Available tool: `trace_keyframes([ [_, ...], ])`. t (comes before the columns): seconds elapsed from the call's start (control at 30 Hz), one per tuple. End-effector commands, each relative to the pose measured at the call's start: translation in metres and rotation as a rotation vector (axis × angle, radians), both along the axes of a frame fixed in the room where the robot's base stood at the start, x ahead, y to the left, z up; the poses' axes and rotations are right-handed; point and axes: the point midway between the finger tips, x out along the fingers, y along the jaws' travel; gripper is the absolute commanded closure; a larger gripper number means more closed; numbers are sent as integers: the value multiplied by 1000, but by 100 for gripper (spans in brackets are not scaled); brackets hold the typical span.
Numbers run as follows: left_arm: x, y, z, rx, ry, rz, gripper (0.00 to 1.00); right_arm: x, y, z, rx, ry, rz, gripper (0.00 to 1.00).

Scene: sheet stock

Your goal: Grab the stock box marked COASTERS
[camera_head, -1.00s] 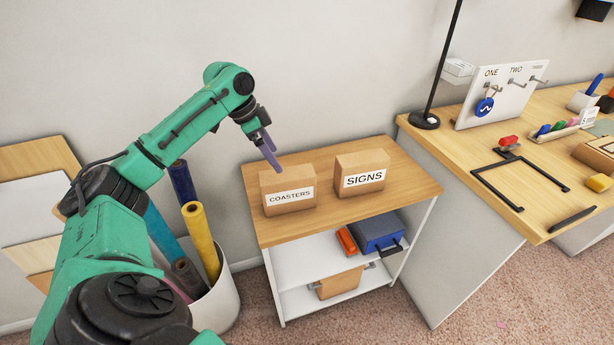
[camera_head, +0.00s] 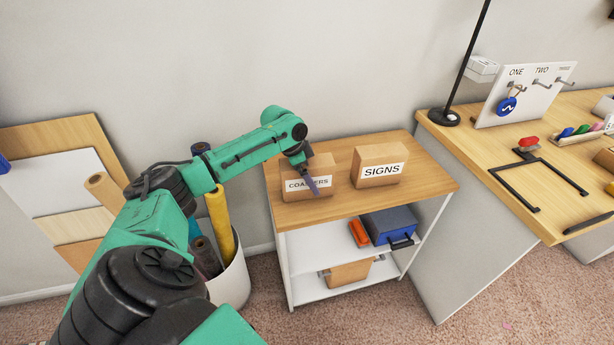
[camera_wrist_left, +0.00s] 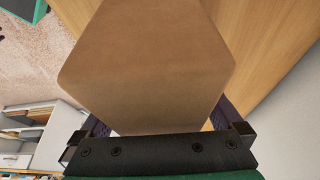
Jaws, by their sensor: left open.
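The COASTERS box (camera_head: 322,166) is brown cardboard with a white label and stands upright on the left part of the wooden shelf top. My left gripper (camera_head: 314,181) is in front of its label in the head view and hides some of the letters. In the left wrist view the box (camera_wrist_left: 150,65) fills the middle, with a finger of the open left gripper (camera_wrist_left: 160,125) on each side of its near end. I cannot tell whether the fingers touch it. My right gripper is not in view.
The SIGNS box (camera_head: 379,172) stands just right on the same shelf top (camera_head: 420,178). A bin of rolls (camera_head: 235,280) is at the left. The desk (camera_head: 540,205) with a lamp and pegboard is at the right. Below are a blue case (camera_head: 388,222) and an orange item (camera_head: 359,233).

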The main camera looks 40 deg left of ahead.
Motion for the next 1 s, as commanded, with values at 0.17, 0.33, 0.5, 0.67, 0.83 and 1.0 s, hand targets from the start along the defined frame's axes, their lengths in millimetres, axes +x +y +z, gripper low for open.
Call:
trace_keyframes([
  [0.17, 0, 0, 0, 0, 0, 0, 0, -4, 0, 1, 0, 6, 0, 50],
  [0.33, 0, 0, -1, -1, -1, 1, 0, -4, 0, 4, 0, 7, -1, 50],
  [0.5, 0, 0, -3, -1, -1, 1, 0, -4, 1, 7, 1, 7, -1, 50],
  [0.67, 0, 0, -4, -1, -1, 0, 0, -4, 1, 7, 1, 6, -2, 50],
  [0.83, 0, 0, -4, -1, -1, 0, 0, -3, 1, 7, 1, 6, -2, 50],
  [1.0, 0, 0, -4, -1, -1, 0, 61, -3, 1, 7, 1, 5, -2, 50],
])
